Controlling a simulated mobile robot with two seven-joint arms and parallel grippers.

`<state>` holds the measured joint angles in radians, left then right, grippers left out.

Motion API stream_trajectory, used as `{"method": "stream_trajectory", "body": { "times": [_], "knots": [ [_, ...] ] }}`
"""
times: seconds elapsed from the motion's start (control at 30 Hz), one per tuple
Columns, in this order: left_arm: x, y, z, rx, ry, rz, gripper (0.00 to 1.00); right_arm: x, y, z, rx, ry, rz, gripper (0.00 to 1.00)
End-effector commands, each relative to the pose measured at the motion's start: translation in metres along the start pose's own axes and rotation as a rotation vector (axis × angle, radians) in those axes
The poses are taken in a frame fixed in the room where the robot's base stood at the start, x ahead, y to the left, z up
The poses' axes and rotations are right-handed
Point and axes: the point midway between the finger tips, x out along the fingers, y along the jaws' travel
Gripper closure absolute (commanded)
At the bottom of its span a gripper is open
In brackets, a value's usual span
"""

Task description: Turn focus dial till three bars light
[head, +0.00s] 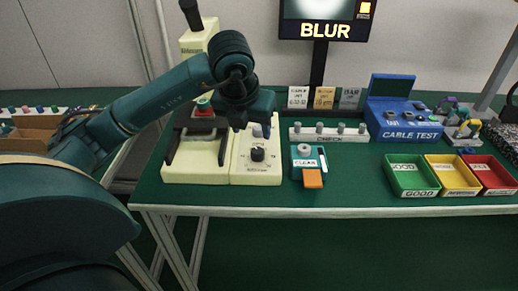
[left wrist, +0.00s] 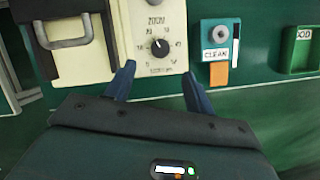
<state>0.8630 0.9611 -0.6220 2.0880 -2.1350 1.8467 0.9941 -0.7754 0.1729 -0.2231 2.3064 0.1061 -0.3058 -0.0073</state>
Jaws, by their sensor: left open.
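The pale control panel (head: 258,172) carries a black dial (head: 257,154) with numbers around it. The dial also shows in the left wrist view (left wrist: 160,46), with a label like "ZOOM" above it. A second, grey knob (left wrist: 152,2) is cut off at the top of that view; which one is the focus dial I cannot tell. My right gripper is not in view.
A "CLEAN" pad (head: 305,163) stands right of the panel, a "CHECK" rack (head: 328,133) behind it. A blue "CABLE TEST" box (head: 400,125) and green (head: 410,193), yellow (head: 452,192) and red (head: 493,191) bins stand farther right. The front table middle is clear.

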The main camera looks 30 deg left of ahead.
Motion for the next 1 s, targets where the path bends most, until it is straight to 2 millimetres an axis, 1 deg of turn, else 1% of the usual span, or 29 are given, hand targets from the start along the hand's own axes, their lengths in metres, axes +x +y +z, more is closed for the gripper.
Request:
{"method": "stream_trajectory", "body": {
  "times": [0.03,0.2,0.3,0.43,0.6,0.87,0.9,1.0],
  "knots": [
    [0.013,0.0,-0.002,-0.001,0.007,0.001,0.46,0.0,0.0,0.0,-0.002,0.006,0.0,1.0],
    [0.05,0.0,-0.002,0.0,0.006,0.0,0.46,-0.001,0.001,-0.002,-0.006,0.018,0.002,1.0],
    [0.068,-0.001,-0.002,0.001,0.006,-0.002,0.46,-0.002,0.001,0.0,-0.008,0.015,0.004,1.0],
    [0.085,-0.001,-0.001,0.001,0.004,-0.003,0.46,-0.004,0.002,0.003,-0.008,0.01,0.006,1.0],
    [0.095,-0.001,0.0,0.002,0.001,-0.003,0.46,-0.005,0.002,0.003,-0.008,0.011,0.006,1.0],
    [0.097,-0.001,-0.001,0.002,0.001,-0.003,0.46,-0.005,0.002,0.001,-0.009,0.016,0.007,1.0],
    [0.097,-0.001,-0.001,0.002,0.001,-0.003,0.47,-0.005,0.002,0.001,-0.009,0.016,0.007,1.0],
    [0.097,-0.001,-0.001,0.002,0.001,-0.004,0.55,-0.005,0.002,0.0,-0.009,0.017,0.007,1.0]
  ]
}}
